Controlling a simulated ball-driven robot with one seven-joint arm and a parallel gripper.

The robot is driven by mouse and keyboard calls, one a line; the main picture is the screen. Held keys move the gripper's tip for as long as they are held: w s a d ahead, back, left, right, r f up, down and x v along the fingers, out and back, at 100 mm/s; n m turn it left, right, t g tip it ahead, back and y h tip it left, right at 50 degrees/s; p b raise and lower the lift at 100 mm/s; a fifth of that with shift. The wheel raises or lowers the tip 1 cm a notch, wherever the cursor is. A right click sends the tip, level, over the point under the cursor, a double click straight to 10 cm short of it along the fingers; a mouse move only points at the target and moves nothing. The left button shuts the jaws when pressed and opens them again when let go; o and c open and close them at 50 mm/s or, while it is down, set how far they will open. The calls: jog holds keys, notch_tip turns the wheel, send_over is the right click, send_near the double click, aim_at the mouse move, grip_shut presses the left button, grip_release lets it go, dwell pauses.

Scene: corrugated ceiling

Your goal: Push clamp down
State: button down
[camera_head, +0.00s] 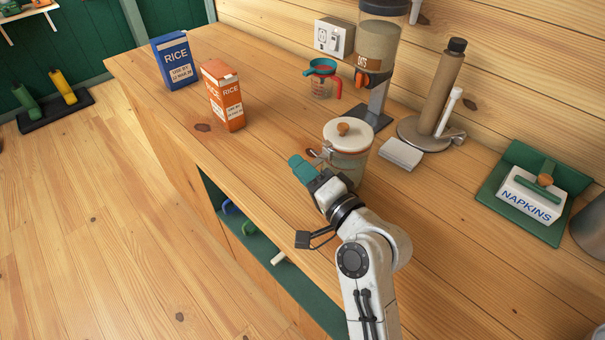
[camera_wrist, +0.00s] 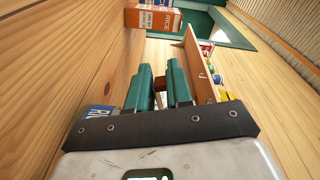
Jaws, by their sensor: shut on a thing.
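A glass jar (camera_head: 350,165) with a white lid (camera_head: 347,132) and a wooden knob stands on the wooden counter. The lid sits on the jar. The small metal clamp (camera_head: 325,150) is on the jar's left side, by the rim. My gripper (camera_head: 296,162) is beside the jar, its teal fingers at the clamp and pointing left. The fingers are shut on the clamp, though the grip point is partly hidden. The wrist view shows the two fingers (camera_wrist: 161,85) close together with a narrow gap; the clamp is not clear there.
An orange rice box (camera_head: 223,97) and a blue rice box (camera_head: 175,62) stand further left. A measuring cup (camera_head: 320,80), dispenser (camera_head: 378,50), paper-towel holder (camera_head: 448,90) and napkin holder (camera_head: 530,195) line the wall side. The counter's front edge runs left of my arm, with an open shelf (camera_head: 250,235) below.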

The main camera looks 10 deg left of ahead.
jog(key=n+b, duration=0.1)
jog(key=f+n+b, duration=0.1)
jog(key=n+b, duration=0.1)
jog(key=shift+w+d+f, duration=0.2)
jog(key=shift+d+f, duration=0.05)
jog(key=shift+f, duration=0.15)
jog(key=shift+w+d+f+n+b, duration=0.1)
jog(key=shift+n+b, duration=0.55)
jog(key=shift+w+d+f+n+b, duration=0.1)
jog(key=shift+n+b, duration=0.5)
jog(key=shift+n, duration=0.05)
jog(key=shift+a, duration=0.1)
jog(key=c, duration=1.1)
grip_release()
jog(key=shift+o, duration=0.2)
jog(key=shift+s, duration=0.1)
jog(key=b+v, duration=0.1)
jog(key=v, duration=0.9)
jog(key=shift+s+d, duration=0.25)
